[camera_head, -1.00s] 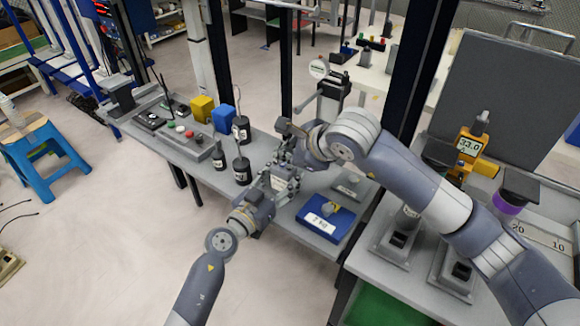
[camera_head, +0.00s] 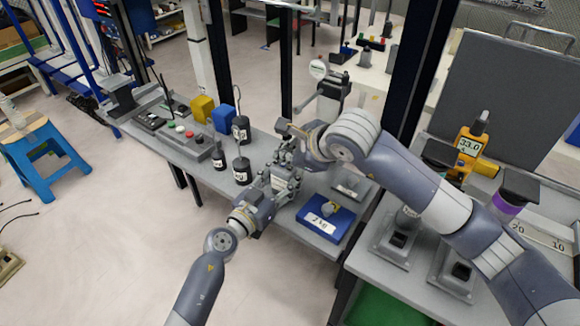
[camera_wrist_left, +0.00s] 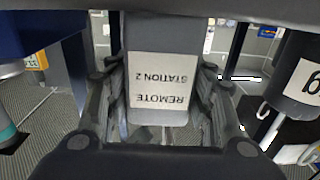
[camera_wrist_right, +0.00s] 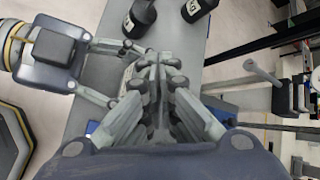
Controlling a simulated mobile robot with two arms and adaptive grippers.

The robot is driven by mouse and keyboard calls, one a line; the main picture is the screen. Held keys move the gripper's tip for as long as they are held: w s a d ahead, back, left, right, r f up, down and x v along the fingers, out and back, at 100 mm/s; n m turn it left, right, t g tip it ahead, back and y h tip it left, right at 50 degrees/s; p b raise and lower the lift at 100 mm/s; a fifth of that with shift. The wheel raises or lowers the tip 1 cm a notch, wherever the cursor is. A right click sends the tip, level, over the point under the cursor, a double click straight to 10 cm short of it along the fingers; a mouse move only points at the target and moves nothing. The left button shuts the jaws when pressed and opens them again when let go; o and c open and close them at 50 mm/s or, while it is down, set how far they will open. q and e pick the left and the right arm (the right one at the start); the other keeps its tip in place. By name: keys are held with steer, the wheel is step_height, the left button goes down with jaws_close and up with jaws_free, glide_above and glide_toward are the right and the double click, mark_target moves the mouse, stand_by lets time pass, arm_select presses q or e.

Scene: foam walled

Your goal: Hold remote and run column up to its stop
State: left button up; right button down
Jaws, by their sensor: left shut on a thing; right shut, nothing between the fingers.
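The remote (camera_head: 286,180) is a grey box with a white label reading "REMOTE STATION 2", large in the left wrist view (camera_wrist_left: 160,80). My left gripper (camera_head: 278,178) is shut on it, with fingers along both sides, and holds it above the bench. My right gripper (camera_head: 284,150) is shut and empty, close beside the remote. Its closed fingertips show in the right wrist view (camera_wrist_right: 158,62), near the left gripper's fingers. Whether they touch the remote, and its buttons, cannot be made out. I cannot tell which upright part is the column.
The grey bench (camera_head: 205,168) carries black weights (camera_head: 242,170), yellow (camera_head: 202,108) and blue (camera_head: 223,118) blocks, and a control box with buttons (camera_head: 188,135). A blue stool (camera_head: 42,155) stands on the open floor at left.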

steer(key=shift+f, duration=0.15)
stand_by(0.3)
steer(key=shift+f, duration=0.3)
steer(key=shift+f, duration=0.3)
stand_by(0.4)
stand_by(5.1)
steer(key=shift+r, duration=0.75)
steer(key=shift+r, duration=2.5)
